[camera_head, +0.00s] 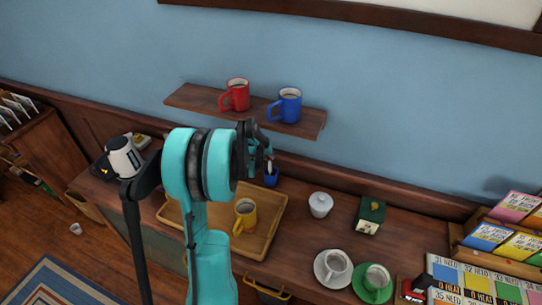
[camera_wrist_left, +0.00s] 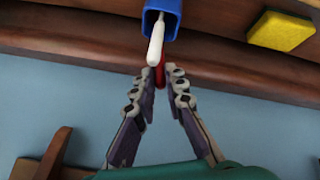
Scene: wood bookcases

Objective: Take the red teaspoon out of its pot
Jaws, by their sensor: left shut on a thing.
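The red teaspoon (camera_wrist_left: 160,76) shows as a short red handle end, partly behind the white one. My left gripper (camera_wrist_left: 162,84) is shut on the red handle. In the head view my left gripper (camera_head: 264,152) is just above the pot, and my arm hides part of it. Whether the red spoon's lower end is inside the pot is hidden. My right gripper is not in view.
A wooden tray (camera_head: 269,230) with a yellow mug (camera_head: 245,215) lies below my left arm. A wall shelf (camera_head: 195,97) with a red mug (camera_head: 235,95) and a blue mug (camera_head: 286,105) is close above the gripper. A white lidded bowl (camera_head: 320,205) stands to the right.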

